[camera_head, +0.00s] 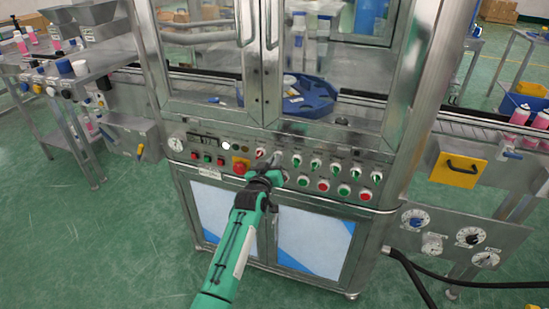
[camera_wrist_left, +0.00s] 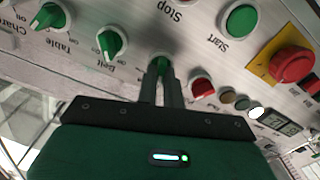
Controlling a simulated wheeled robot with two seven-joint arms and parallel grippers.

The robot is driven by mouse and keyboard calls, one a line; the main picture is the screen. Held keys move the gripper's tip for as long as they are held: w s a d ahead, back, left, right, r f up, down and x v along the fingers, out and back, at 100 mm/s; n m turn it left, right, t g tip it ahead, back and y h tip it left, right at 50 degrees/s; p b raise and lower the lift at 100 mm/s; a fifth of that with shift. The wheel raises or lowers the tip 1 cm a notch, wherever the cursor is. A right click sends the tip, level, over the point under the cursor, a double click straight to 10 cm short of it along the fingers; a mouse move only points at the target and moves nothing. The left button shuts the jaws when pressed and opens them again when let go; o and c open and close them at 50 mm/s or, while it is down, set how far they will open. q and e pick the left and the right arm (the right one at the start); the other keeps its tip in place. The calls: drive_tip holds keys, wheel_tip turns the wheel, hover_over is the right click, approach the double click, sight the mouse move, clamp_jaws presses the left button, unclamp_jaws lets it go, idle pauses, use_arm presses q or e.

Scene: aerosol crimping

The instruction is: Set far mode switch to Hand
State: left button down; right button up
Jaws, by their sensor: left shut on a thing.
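My left gripper (camera_head: 275,173) reaches the control panel (camera_head: 210,172) of the steel machine in the head view. In the left wrist view, which shows the panel upside down, my left gripper (camera_wrist_left: 160,80) has its two dark fingers close together around a green switch knob (camera_wrist_left: 160,62). Most of that knob and its label are hidden by the fingers, so I cannot read its position. Next to it are a green knob (camera_wrist_left: 112,43) labelled Belt and another (camera_wrist_left: 50,17) labelled Table. A red knob (camera_wrist_left: 203,88) is on the other side. My right gripper is not in view.
A red emergency stop (camera_wrist_left: 292,63) on a yellow plate and a green Start button (camera_wrist_left: 240,20) are close to the held knob. More green knobs (camera_head: 335,166) and a lower row of buttons (camera_head: 323,185) lie to the right. Open green floor (camera_head: 130,250) is in front.

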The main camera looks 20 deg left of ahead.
use_arm(q)
drive_tip(key=shift+a+n+p, duration=0.1)
drive_tip(key=shift+n+p, duration=0.35)
drive_tip(key=shift+n, duration=0.85)
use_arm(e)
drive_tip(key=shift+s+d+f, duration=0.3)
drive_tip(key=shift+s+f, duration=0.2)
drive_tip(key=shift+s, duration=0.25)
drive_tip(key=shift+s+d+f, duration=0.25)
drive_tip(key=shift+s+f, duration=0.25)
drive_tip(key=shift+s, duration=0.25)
use_arm(q)
drive_tip(key=c, duration=1.5)
unclamp_jaws()
drive_tip(key=shift+c, duration=0.2)
